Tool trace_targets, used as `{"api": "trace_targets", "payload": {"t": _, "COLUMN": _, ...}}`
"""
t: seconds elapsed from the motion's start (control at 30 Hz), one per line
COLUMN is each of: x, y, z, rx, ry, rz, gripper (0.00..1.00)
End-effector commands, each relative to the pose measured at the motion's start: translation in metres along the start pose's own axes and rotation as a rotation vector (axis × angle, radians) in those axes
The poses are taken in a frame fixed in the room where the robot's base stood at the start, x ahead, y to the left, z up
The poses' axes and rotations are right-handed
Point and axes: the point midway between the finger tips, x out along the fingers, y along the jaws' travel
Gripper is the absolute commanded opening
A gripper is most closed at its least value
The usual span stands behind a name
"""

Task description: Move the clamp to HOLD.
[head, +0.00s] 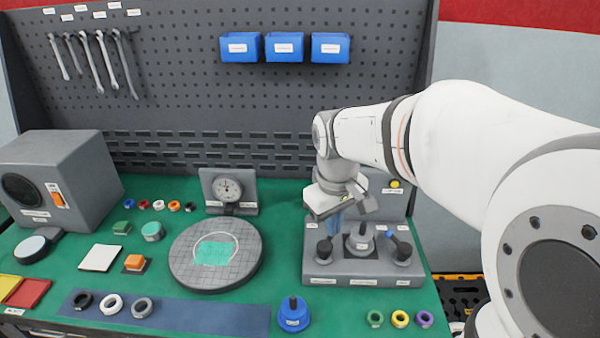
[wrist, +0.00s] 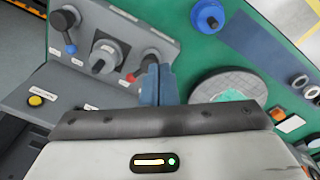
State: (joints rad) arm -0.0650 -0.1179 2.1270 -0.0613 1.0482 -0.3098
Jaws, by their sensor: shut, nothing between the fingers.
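The grey test station (head: 345,279) stands at the right of the green bench, with a row of controls on its top. A black lever knob (head: 325,249) is at its left, a grey round part (head: 360,241) on a dark square in the middle, and a blue-tipped lever (head: 401,248) at its right. The labels are too small to read, so I cannot tell which is the clamp. In the wrist view, the blue-tipped lever (wrist: 68,30), the middle part (wrist: 103,62) and a red-tipped lever (wrist: 131,78) show. My gripper (head: 334,226) is shut and empty, its blue fingers (wrist: 157,85) above the station's left part.
A yellow button (head: 394,184) is on the station's back panel. A dial gauge (head: 230,190) and a round gridded plate (head: 216,278) are to the left. A blue knobbed piece (head: 293,314) stands in front. Coloured rings (head: 400,319) lie at the front right.

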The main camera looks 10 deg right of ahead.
Motion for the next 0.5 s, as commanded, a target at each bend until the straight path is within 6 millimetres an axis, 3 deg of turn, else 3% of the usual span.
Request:
{"api": "trace_targets", "payload": {"t": 0.1, "x": -0.002, "y": 0.014, "z": -0.051, "rx": -0.16, "ry": -0.063, "rz": -0.005, "gripper": 0.0}}
{"api": "trace_targets", "payload": {"t": 0.3, "x": 0.012, "y": 0.03, "z": -0.12, "rx": -0.405, "ry": -0.152, "rz": -0.019, "gripper": 0.0}}
{"api": "trace_targets", "payload": {"t": 0.5, "x": 0.028, "y": 0.037, "z": -0.159, "rx": -0.553, "ry": -0.206, "rz": -0.035, "gripper": 0.0}}
